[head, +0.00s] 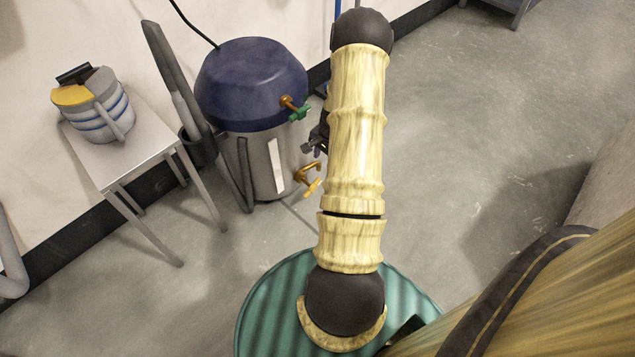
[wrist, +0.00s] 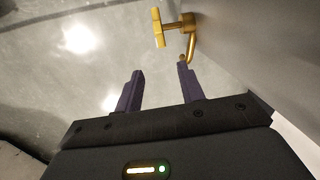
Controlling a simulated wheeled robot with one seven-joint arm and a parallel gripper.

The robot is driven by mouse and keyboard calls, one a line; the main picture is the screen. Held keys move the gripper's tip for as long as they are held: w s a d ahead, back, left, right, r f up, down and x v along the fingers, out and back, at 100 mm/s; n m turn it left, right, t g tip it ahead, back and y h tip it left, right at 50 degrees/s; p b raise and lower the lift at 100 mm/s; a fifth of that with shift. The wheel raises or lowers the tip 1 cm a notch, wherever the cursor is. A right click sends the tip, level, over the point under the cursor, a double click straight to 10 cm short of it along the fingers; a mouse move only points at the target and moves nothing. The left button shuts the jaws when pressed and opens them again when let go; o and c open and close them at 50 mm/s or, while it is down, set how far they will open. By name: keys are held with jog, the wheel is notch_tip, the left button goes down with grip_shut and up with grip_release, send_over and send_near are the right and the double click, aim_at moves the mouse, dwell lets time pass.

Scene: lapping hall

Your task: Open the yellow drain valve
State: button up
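The yellow drain valve (head: 308,179) sticks out low on the right side of a steel drum with a dark blue top (head: 250,85). In the wrist view the valve's yellow handle (wrist: 158,27) and its brass spout (wrist: 189,45) show ahead of the fingers, near the top. My gripper (wrist: 156,80) is open, with nothing between its two purple fingers. The right fingertip is close to the spout's lower end; I cannot tell whether they touch. In the head view my gripper (head: 316,143) is mostly hidden behind my arm, just above the valve.
A second tap with a green handle (head: 299,113) sits higher on the drum. A small metal table (head: 140,150) with a blue-striped white container (head: 100,108) stands to the left. A dark pole-like object (head: 172,75) leans beside the drum.

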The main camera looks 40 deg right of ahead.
aim_at(317, 181)
jog(key=w+f+b, duration=0.1)
jog(key=f+b, duration=0.2)
jog(key=f, duration=0.2)
jog(key=w+f+b, duration=0.1)
jog(key=f+b, duration=0.2)
jog(key=f, duration=0.3)
jog(key=w+f+b, duration=0.1)
jog(key=f+b, duration=0.2)
jog(key=f, duration=0.3)
jog(key=shift+a, duration=0.2)
jog(key=shift+a, duration=0.1)
grip_shut()
